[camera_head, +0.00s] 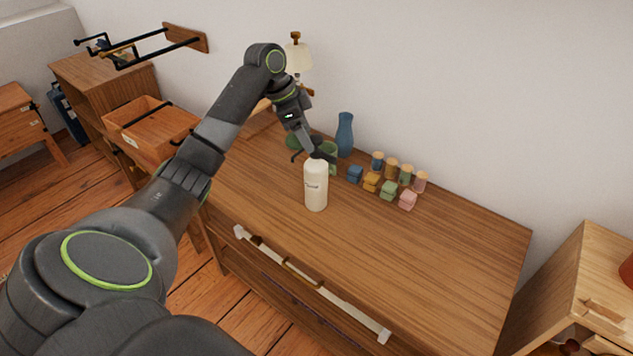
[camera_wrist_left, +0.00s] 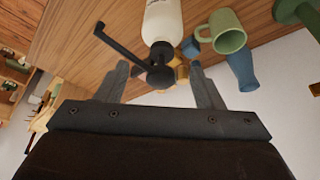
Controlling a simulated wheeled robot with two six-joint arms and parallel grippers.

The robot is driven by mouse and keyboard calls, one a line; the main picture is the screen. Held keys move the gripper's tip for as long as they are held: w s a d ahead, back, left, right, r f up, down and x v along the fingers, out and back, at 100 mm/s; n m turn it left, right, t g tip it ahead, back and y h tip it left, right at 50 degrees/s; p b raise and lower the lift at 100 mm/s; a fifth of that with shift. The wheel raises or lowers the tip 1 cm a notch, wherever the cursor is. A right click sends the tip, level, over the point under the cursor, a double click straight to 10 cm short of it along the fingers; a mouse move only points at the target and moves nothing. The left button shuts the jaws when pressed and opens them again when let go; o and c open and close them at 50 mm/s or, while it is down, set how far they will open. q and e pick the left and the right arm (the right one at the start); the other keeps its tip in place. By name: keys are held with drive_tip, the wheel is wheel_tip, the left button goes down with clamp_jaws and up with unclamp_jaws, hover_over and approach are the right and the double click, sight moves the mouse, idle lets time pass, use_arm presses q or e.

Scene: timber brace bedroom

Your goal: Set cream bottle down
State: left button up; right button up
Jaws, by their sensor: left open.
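The cream bottle (camera_head: 316,188) appears to stand upright on the wooden dresser top (camera_head: 430,260), near its middle. In the left wrist view the pale bottle body (camera_wrist_left: 163,22) shows at the top, with a dark pump head and long spout (camera_wrist_left: 122,42) between the fingers. My right gripper is not in view.
A green mug (camera_head: 330,153) and a blue vase (camera_head: 345,135) stand behind the bottle. Several small coloured blocks (camera_head: 388,190) and lidded jars (camera_head: 391,168) sit to its right. A lamp (camera_head: 298,55) is at the back. The dresser's front and right are clear.

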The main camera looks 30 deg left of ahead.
sight(319, 152)
use_arm(q)
drive_tip(key=shift+x, duration=0.85)
drive_tip(key=shift+d+p+x, duration=0.15)
drive_tip(key=shift+p+x, duration=0.2)
drive_tip(key=shift+x, duration=1)
drive_tip(key=shift+d+p+x, duration=0.1)
drive_tip(key=shift+p+x, duration=0.25)
drive_tip(key=shift+x, duration=1.05)
drive_tip(key=shift+w+r, duration=0.15)
drive_tip(key=shift+c, duration=0.2)
clamp_jaws()
